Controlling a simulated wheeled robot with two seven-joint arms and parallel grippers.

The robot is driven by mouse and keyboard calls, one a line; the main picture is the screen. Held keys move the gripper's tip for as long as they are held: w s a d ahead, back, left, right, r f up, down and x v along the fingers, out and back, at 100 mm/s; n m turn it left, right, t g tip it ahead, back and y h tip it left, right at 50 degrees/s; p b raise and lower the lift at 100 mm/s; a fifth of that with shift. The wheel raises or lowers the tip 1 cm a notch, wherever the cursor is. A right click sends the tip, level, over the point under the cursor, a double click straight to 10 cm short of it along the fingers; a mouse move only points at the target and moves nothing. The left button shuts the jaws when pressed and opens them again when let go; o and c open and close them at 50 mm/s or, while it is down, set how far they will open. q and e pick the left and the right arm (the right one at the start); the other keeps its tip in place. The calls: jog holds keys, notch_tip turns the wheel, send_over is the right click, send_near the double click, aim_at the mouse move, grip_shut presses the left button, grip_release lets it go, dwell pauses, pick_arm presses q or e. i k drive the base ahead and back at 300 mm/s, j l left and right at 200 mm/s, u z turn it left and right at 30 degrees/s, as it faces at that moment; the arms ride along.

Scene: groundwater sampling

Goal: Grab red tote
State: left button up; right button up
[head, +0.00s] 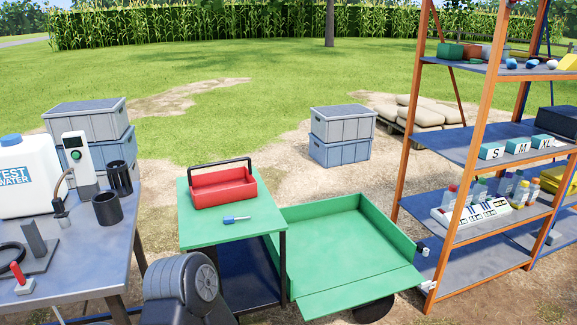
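The red tote (224,190) is an open tray with a black carrying handle. It sits upright towards the back of the green top of a small stand (206,235). Its handle arches above it and nothing is touching it. A small blue-handled tool (236,219) lies on the green top in front of the tote. Neither of my grippers is in view. A dark grey rounded part, which seems to be one of my arm links, shows at the bottom edge in front of the stand.
A green cart tray (345,240) adjoins the stand on the right. A grey table (90,275) with a water container (28,180) and dark cups stands left. An orange-framed shelf (480,130) stands right. Stacked grey crates (342,135) stand behind on bare ground.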

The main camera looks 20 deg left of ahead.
aim_at(212, 189)
jog(key=i+l+u, duration=0.1)
jog(key=i+u, duration=0.15)
jog(key=i, duration=1.5)
